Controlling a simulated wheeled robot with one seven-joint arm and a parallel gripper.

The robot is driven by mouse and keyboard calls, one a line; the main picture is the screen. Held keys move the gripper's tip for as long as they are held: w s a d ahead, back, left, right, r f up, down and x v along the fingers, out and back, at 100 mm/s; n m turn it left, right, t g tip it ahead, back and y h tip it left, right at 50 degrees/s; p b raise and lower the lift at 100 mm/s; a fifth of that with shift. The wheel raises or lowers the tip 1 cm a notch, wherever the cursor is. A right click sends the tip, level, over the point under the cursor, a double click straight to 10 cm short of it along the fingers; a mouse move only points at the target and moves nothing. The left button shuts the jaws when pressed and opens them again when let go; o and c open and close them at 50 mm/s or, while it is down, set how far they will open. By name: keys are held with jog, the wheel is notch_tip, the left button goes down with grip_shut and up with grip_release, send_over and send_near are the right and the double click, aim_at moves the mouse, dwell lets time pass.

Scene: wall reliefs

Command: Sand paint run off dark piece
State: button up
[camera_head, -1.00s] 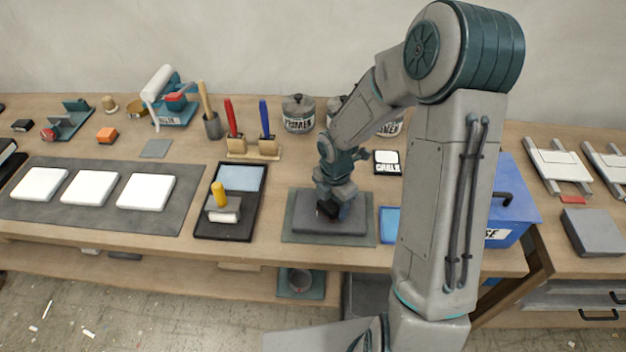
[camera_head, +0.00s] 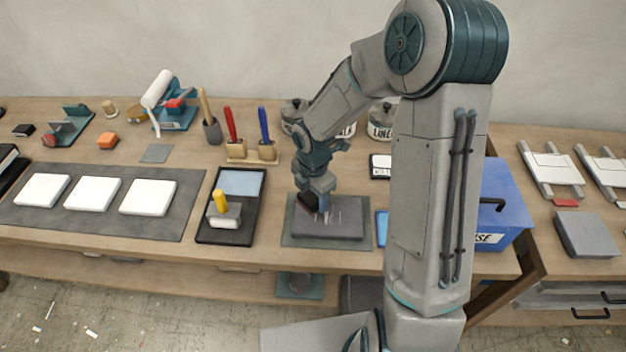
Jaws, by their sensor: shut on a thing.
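The dark piece (camera_head: 342,231) is a flat dark grey slab lying on a grey-green mat (camera_head: 291,238) at the middle of the bench. Several thin pale marks show on its top, just right of my gripper. My gripper (camera_head: 314,205) points down over the slab's back left part. It is shut on a small dark block (camera_head: 309,201), which is mostly hidden by the fingers. I cannot tell whether the block touches the slab.
A black tray (camera_head: 205,232) with a yellow-handled tool (camera_head: 221,205) stands left of the mat. White tiles (camera_head: 92,194) lie farther left. Cans (camera_head: 381,124) and brush holders (camera_head: 267,151) stand behind. A blue box (camera_head: 508,216) is at right, partly behind my arm.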

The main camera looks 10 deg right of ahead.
jog(key=shift+r+p, duration=1.2)
jog(key=shift+r, duration=0.45)
jog(key=shift+a+f, duration=0.1)
jog(key=shift+f, duration=0.05)
